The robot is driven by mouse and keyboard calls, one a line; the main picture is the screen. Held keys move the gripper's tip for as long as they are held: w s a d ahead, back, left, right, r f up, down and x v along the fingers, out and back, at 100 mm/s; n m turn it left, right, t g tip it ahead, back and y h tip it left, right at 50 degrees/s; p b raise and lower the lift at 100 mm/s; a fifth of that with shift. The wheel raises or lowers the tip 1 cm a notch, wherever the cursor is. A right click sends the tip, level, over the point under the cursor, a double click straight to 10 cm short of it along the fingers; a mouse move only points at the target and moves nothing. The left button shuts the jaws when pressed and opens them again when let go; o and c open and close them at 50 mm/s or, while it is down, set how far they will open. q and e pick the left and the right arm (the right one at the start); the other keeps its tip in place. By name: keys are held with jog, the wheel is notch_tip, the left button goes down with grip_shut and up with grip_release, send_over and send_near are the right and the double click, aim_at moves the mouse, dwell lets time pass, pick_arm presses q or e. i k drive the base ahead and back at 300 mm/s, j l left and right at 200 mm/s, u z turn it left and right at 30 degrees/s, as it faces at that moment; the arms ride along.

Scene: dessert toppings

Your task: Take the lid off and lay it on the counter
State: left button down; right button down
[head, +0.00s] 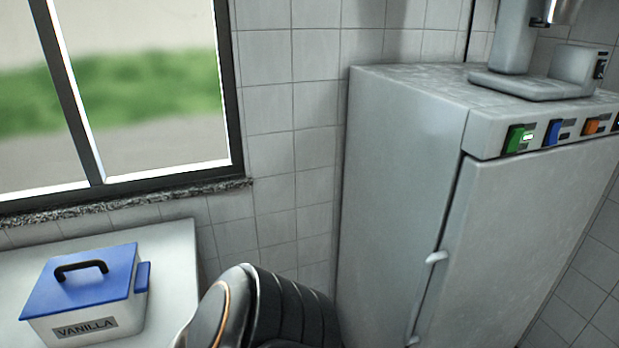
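A white box labelled VANILLA (85,327) stands on the pale counter (174,262) at the lower left of the head view. Its blue lid (107,287) is on top, with a black arched handle (80,268) in the middle. A blue tab (142,277) shows on the box's right side. Neither of my grippers is in the picture. Only a dark part of my own arm shows at the bottom middle, to the right of the counter and apart from the box.
A grey refrigerator (400,180) with coloured switches stands at the right, with a grey appliance (540,85) on top. A window (140,90) with a granite sill (130,201) is above the counter. The counter is bare right of the box.

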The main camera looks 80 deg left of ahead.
aim_at(80, 280)
jog(key=u, duration=3.95)
